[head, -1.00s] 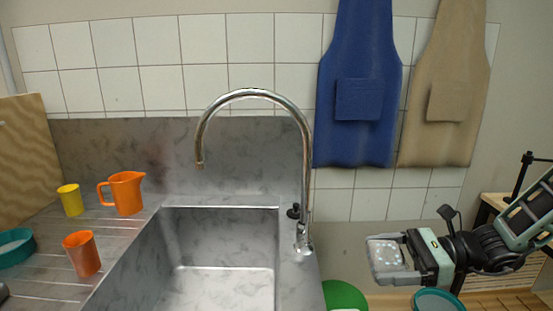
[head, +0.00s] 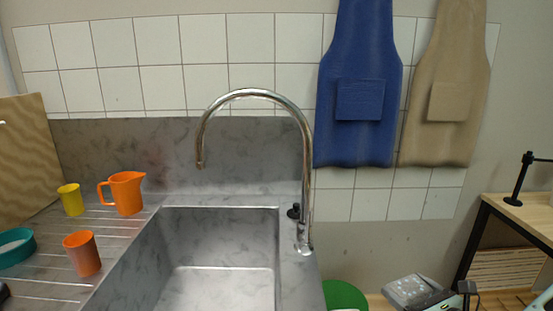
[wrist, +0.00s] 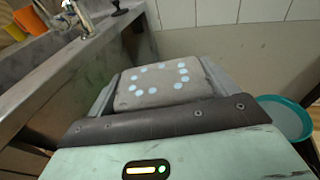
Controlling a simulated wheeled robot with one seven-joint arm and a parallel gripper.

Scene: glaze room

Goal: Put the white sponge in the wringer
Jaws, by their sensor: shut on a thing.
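My gripper (head: 418,294) is low at the right of the head view, partly cut off by the bottom edge. It is shut on a flat, pale block with rounded corners and light dots, which looks like the white sponge (wrist: 165,85). In the wrist view the sponge sits between the two fingers, its dotted face towards the camera. It is clear of the sink and to the right of it. I cannot identify the wringer for certain in either view.
A teal round container (wrist: 288,117) is right of my gripper. A green round thing (head: 344,295) is low beside the sink (head: 220,255). The tall tap (head: 307,180) rises at the sink's right. An orange jug (head: 126,193), cups and a teal bowl (head: 17,262) stand left. A wooden-topped table (head: 525,215) is right.

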